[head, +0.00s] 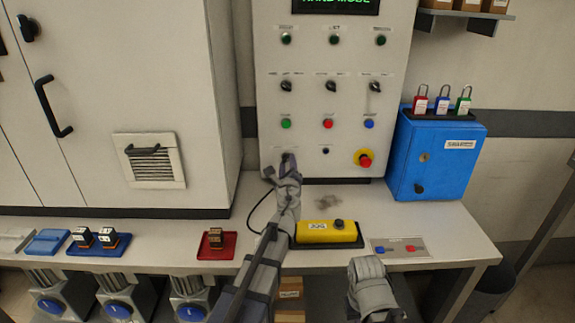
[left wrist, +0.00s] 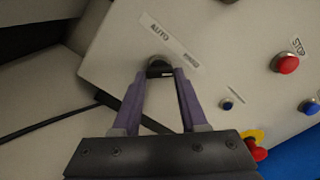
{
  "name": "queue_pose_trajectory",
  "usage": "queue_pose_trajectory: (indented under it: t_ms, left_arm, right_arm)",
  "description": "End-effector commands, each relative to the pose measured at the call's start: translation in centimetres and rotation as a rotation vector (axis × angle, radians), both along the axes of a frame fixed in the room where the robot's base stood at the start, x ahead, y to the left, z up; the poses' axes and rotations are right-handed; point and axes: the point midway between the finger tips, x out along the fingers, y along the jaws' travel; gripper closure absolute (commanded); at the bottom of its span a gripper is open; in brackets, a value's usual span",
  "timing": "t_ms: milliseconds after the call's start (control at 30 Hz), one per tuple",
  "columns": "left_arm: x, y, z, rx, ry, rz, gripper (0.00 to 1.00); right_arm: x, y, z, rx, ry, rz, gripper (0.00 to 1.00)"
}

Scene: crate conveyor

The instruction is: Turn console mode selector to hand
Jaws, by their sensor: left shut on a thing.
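My left gripper (left wrist: 160,73) is shut on this knob, one purple finger each side. In the head view the left gripper (head: 286,163) largely hides it. My right arm's end is low in the head view; its fingers are unclear.
A yellow box (head: 318,232) lies on the bench. A blue lockout box (head: 440,150) stands at the right.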

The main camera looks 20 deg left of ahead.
Motion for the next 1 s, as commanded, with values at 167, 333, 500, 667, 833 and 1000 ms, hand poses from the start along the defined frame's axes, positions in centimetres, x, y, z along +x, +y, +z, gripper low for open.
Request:
queue_pose_trajectory:
  t_ms: [167, 333, 500, 667, 833, 1000]
  left_arm:
    - [-0.1, -0.1, 0.0, -0.003, 0.000, -0.002, 1.00]
    - [-0.1, -0.1, 0.0, -0.003, -0.001, -0.001, 0.40]
    - [-0.1, 0.0, 0.0, -0.002, 0.000, -0.001, 0.28]
    - [0.0, 0.0, 0.0, -0.002, -0.001, 0.000, 0.28]
    - [-0.7, -0.2, 0.0, -0.002, 0.000, -0.001, 0.28]
    - [-2.7, -0.7, 0.0, -0.002, -0.001, -0.001, 0.28]
  right_arm:
    - [0.0, 0.0, 0.0, 0.000, 0.000, 0.000, 1.00]
    - [0.0, 0.0, 0.0, 0.000, 0.000, 0.000, 1.00]
    - [0.0, 0.0, 0.0, 0.000, 0.000, 0.000, 1.00]
    - [0.0, 0.0, 0.0, 0.000, 0.000, 0.000, 1.00]
    - [0.0, 0.0, 0.0, 0.000, 0.000, 0.000, 1.00]
    - [0.0, 0.0, 0.0, 0.000, 0.000, 0.000, 1.00]
